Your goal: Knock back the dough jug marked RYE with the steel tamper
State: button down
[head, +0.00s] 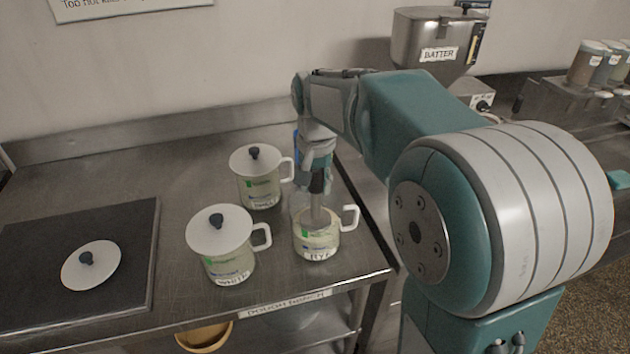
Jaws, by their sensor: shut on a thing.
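The RYE jug (311,244) stands without a lid near the right front edge of the steel bench, its handle to the right. My gripper (319,186) is above it, pointing down, shut on the steel tamper (317,213). The tamper's lower end is inside the jug's mouth, and its tip is hidden by the jug. I cannot tell whether it touches dough. A white lid (91,267) with a dark knob lies on the dark mat at the left.
Two lidded jugs stand close by: the WHITE jug (221,246) to the left, and another (261,179) behind. A dark mat (140,222) covers the bench's left side. A BATTER hopper (418,40) stands at the back. The label DOUGH BENCH (284,304) marks the front edge.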

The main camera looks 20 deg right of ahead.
jog(key=shift+f, duration=1.25)
jog(key=shift+r, duration=0.1)
dwell(0.4)
jog(key=shift+r, duration=5.45)
